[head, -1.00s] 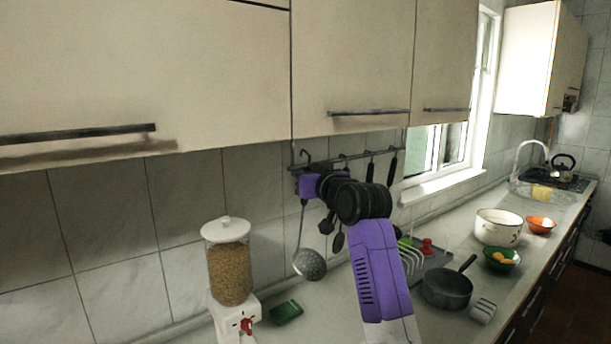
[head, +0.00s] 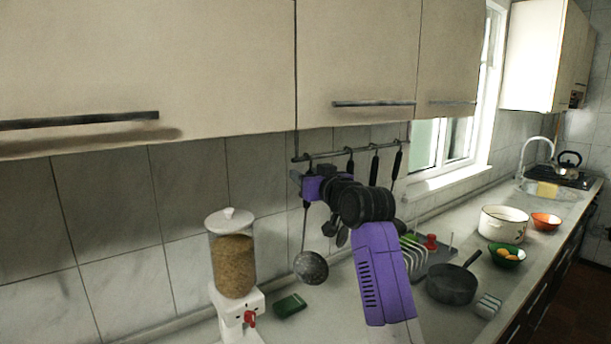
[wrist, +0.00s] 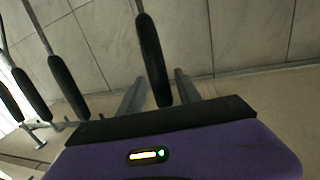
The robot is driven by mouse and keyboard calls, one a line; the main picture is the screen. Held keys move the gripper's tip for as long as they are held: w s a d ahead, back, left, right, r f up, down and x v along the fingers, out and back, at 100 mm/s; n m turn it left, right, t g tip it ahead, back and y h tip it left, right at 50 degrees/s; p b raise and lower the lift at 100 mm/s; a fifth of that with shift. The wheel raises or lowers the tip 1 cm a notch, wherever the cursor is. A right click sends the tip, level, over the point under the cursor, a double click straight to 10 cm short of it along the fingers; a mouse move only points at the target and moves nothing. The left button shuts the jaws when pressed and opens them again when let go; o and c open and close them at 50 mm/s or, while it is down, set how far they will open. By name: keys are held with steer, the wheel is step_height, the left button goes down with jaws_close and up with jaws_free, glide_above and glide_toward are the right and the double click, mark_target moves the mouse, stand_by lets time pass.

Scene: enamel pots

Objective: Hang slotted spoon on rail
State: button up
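The slotted spoon (head: 311,267) hangs bowl-down below the left part of the rail (head: 333,153), left of the other utensils. Its hooked top meets the rail, as far as this small view shows. Its black handle (wrist: 152,58) shows in the wrist view between my two grey fingers. My gripper (head: 298,177) is at the spoon's handle, just below the rail. It also shows in the wrist view (wrist: 160,90), with its fingers apart and a gap on each side of the handle. My gripper hides part of the handle in the head view.
Several utensils with black handles (head: 374,166) hang on the rail to the right. Cabinets (head: 215,70) are close above. Below are a cereal dispenser (head: 232,265), a green item (head: 289,306), a dish rack (head: 416,255) and a dark pan (head: 453,283).

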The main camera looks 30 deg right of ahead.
steer(key=shift+s+a, duration=0.1)
steer(key=s+r+t+h+b, duration=0.1)
steer(key=s+r+t+b, duration=0.15)
steer(key=s+r, duration=0.45)
steer(key=s+a+f, duration=0.4)
steer(key=s+f, duration=0.4)
steer(key=f, duration=0.1)
steer(key=s+a+f, duration=0.4)
steer(key=s+f, duration=0.4)
steer(key=f, duration=0.2)
steer(key=s+a+f, duration=0.4)
steer(key=s+f, duration=0.3)
steer(key=f, duration=0.2)
steer(key=s+a+f+g+y, duration=0.1)
steer(key=s+a+f, duration=0.2)
steer(key=s, duration=0.6)
steer(key=s+a+f+n+g+y, duration=0.1)
steer(key=s+a+f+g, duration=0.1)
steer(key=s+f, duration=0.4)
steer(key=s+a+f+n+g+y, duration=0.1)
steer(key=s+a+f, duration=0.3)
steer(key=s, duration=0.9)
steer(key=shift+s+a+f+g+y+b, duration=0.25)
steer(key=shift+f+g+y+b, duration=0.15)
steer(key=shift+f+g, duration=0.15)
